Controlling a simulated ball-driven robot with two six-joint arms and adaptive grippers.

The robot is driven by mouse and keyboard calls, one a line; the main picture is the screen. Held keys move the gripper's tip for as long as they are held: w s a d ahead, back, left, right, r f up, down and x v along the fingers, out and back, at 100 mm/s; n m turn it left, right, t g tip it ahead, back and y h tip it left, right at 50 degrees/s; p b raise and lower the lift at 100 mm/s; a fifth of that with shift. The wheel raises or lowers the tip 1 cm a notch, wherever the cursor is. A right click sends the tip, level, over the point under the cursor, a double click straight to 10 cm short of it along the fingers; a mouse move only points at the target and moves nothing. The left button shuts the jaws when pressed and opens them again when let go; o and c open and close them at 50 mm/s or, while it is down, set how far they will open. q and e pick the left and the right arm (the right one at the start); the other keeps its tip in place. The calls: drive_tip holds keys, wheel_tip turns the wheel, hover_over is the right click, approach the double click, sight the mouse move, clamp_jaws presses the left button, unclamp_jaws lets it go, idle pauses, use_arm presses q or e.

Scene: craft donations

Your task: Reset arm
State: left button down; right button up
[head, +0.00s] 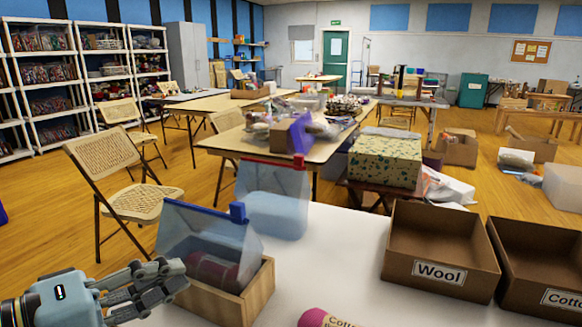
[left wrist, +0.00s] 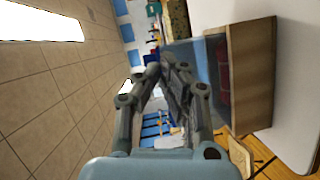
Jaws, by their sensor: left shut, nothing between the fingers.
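My left gripper (head: 172,278) is at the lower left of the head view, beside the left side of a wooden box. Its fingers are shut with nothing between them; they also meet in the left wrist view (left wrist: 167,65). A dark red item (head: 212,270) shows inside, partly hidden by the lid. The wooden box also shows in the left wrist view (left wrist: 252,75), right of the fingers. My right gripper is not in view.
On the white table (head: 335,255) stand cardboard boxes marked Wool (head: 440,272) and Cotton (head: 540,270). A pink labelled roll (head: 318,318) lies at the front edge. The table's middle is clear.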

use_arm(q)
drive_tip(key=s+d+f+m+g+y, duration=0.2)
drive_tip(key=s+f+m+g+y, duration=0.1)
drive_tip(key=s+f+m+g, duration=0.45)
drive_tip(key=s+a+f+g+y, duration=0.2)
drive_tip(key=s+a+f+y, duration=0.1)
drive_tip(key=s+a+y, duration=0.7)
drive_tip(key=s+a+f+g+h, duration=0.1)
drive_tip(key=a+f, duration=0.1)
drive_tip(key=f, duration=1.1)
drive_tip(key=s+a+f, duration=0.2)
drive_tip(key=f, duration=1.2)
drive_tip(key=s+a+f+g, duration=0.1)
drive_tip(key=s+f, duration=1.4)
drive_tip(key=s, duration=0.3)
